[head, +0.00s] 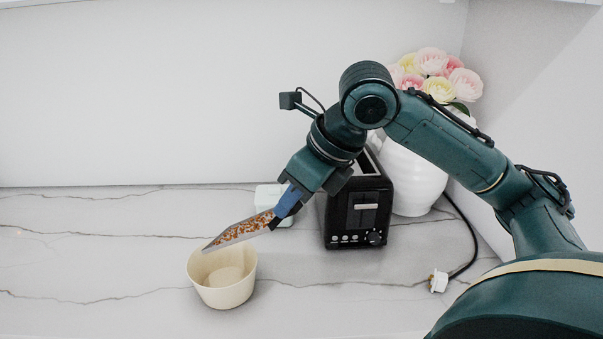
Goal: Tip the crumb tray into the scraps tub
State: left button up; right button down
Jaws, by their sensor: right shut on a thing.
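The crumb tray (240,231) is a thin grey metal tray with orange-brown crumbs on it. My right gripper (283,207) is shut on its upper right end. The tray slants down to the left, and its low end is over the scraps tub. The scraps tub (225,289) is a cream round bowl, upright on the counter. Its inside looks empty where I can see it; the tray hides part of its back rim. My left gripper is not in view.
A black toaster (357,211) stands right of the tub, with a white vase (415,180) of flowers behind it. A cord with a white plug (438,281) lies at the right. A pale object (268,196) sits behind the gripper. The marble counter (90,260) is clear at left.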

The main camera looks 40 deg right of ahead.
jog(key=shift+w+a+r+g+p, duration=0.15)
jog(key=shift+r+p, duration=0.25)
jog(key=shift+r, duration=0.05)
jog(key=shift+w+a+r+g+p, duration=0.1)
jog(key=shift+w+r+g+p, duration=0.05)
jog(key=shift+r+p, duration=0.3)
jog(key=shift+w+a+f+b, duration=0.2)
jog(key=shift+w+f+b, duration=0.2)
jog(key=shift+b, duration=0.2)
jog(key=w+a+r+g+h, duration=0.1)
jog(key=w+a+g, duration=0.1)
jog(key=w, duration=0.4)
jog(key=w+a+r+g+h, duration=0.2)
jog(key=w+a+g, duration=0.1)
jog(key=w+g, duration=0.1)
jog(key=shift+w+a+r+g+h, duration=0.2)
jog(key=shift+w+a+g+h, duration=0.15)
jog(key=shift+w, duration=0.5)
jog(key=shift+s+d+f, duration=0.1)
